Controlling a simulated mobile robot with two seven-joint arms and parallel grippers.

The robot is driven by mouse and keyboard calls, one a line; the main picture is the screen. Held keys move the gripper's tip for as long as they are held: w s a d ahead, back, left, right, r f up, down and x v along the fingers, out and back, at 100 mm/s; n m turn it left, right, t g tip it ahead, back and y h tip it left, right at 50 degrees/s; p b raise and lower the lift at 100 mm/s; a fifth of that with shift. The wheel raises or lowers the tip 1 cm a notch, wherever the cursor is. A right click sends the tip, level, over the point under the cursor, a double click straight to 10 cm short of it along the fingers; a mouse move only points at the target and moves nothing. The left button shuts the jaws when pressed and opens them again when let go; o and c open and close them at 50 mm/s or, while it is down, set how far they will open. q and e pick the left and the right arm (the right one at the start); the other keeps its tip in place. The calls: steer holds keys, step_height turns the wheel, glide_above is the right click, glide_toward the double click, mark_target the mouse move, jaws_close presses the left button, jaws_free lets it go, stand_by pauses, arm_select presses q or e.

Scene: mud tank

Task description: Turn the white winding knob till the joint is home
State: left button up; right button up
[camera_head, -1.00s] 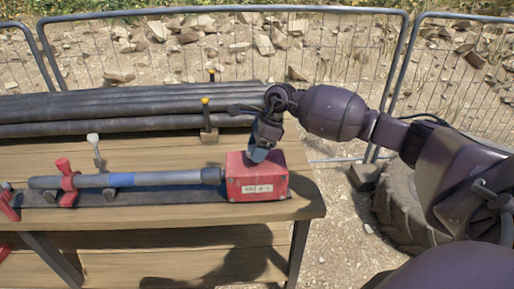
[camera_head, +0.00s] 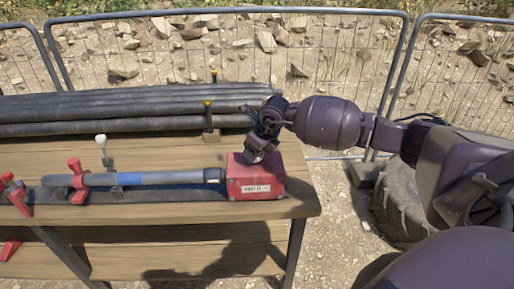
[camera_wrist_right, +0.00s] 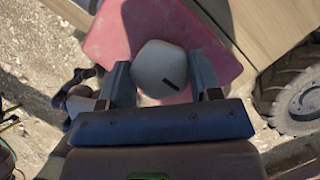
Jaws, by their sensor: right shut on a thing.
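The white winding knob (camera_wrist_right: 160,68) is pale, rounded and has a short dark mark on its face. In the wrist view it sits between the two fingers of my right gripper (camera_wrist_right: 160,80), which is shut on it. In the head view my right gripper (camera_head: 256,153) is at the top of the red box (camera_head: 255,183) and hides the knob. A grey pipe (camera_head: 180,178) with a blue stretch (camera_head: 118,181) runs from the box's left side to a red clamp (camera_head: 78,180). The joint's inner fit cannot be seen. My left gripper is out of view.
The wooden bench (camera_head: 200,231) carries the rig, with dark pipes (camera_head: 100,115) lying behind it. Upright posts with a white top (camera_head: 101,142) and a yellow top (camera_head: 207,103) stand there. A mesh fence (camera_head: 345,75) is behind, and a tyre (camera_head: 398,205) is right of the bench.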

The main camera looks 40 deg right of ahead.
steer(key=m+h, duration=0.1)
steer(key=m, duration=0.1)
steer(key=shift+r+m+p, duration=0.15)
steer(key=shift+m+p, duration=0.25)
steer(key=m+h, duration=0.1)
steer(key=m, duration=0.1)
steer(key=shift+a+m, duration=0.1)
steer(key=shift+m, duration=0.3)
steer(key=m+h, duration=0.1)
steer(key=m, duration=0.3)
steer(key=shift+h+p, duration=0.35)
steer(key=shift+h, duration=0.05)
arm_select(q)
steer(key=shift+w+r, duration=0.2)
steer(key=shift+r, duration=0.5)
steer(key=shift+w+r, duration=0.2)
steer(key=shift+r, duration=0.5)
arm_select(e)
steer(key=shift+m+g+h, duration=0.4)
steer(key=shift+m+g, duration=0.2)
steer(key=shift+m, duration=0.8)
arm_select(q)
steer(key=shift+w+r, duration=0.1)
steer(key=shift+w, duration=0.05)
arm_select(e)
steer(key=o, duration=0.9)
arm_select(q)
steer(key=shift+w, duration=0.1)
